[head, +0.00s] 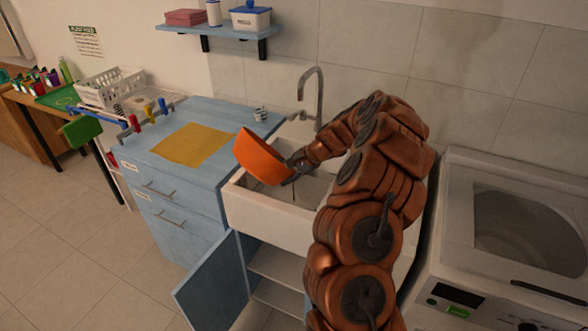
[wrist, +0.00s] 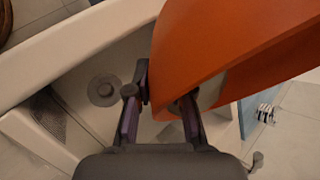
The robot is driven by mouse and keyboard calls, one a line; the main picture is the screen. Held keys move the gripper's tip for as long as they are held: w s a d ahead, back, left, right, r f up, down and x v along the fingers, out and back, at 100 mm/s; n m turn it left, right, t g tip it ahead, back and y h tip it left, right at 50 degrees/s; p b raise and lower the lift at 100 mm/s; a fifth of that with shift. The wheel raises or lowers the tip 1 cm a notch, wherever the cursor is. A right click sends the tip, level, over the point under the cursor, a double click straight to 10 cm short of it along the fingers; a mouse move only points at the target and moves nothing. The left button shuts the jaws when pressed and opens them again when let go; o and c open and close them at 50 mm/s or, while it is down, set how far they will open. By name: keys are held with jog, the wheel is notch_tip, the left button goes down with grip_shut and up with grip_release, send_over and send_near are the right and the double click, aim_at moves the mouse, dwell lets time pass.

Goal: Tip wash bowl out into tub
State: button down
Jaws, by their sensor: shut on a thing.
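The orange wash bowl (head: 262,158) is in my gripper (head: 297,168), tilted steeply to one side above the left part of the white tub (head: 277,222). In the wrist view the bowl (wrist: 225,50) fills the upper right, and my gripper (wrist: 160,105) is shut on its edge. The tub's floor and round drain (wrist: 102,90) show below the bowl in that view. I cannot see the bowl's inside well enough to tell whether it holds anything.
A tall tap (head: 312,95) stands behind the tub. A yellow cloth (head: 193,145) lies on the blue counter (head: 215,172) to the left. A cabinet door (head: 213,284) hangs open below. A white washing machine (head: 510,240) stands at the right.

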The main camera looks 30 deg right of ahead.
aim_at(295, 172)
jog(key=shift+d+r+m+t+y, duration=0.15)
jog(key=shift+d+r+m+y, duration=0.15)
jog(key=shift+r+y, duration=0.35)
jog(key=shift+d+r+m+t+y, duration=0.2)
jog(key=shift+d+r+y, duration=0.15)
jog(key=shift+y, duration=0.6)
dwell(1.7)
jog(key=shift+d+r+m+y+b, duration=0.2)
jog(key=shift+d+y+b, duration=0.1)
jog(key=shift+d+y, duration=0.25)
jog(key=shift+d+r+m+y+b, duration=0.1)
jog(key=shift+d+r+y+b, duration=0.15)
jog(key=shift+d+y, duration=0.3)
dwell(0.7)
jog(key=shift+a+h, duration=0.3)
jog(key=shift+a, duration=0.05)
jog(key=shift+a+f+h+p, duration=0.2)
jog(key=shift+a+h+p, duration=0.3)
jog(key=shift+a+p, duration=0.2)
jog(key=shift+a+f+n+h, duration=0.25)
jog(key=shift+f+n+h, duration=0.3)
jog(key=shift+h, duration=0.25)
jog(key=shift+a+f, duration=0.1)
jog(key=shift+f, duration=0.05)
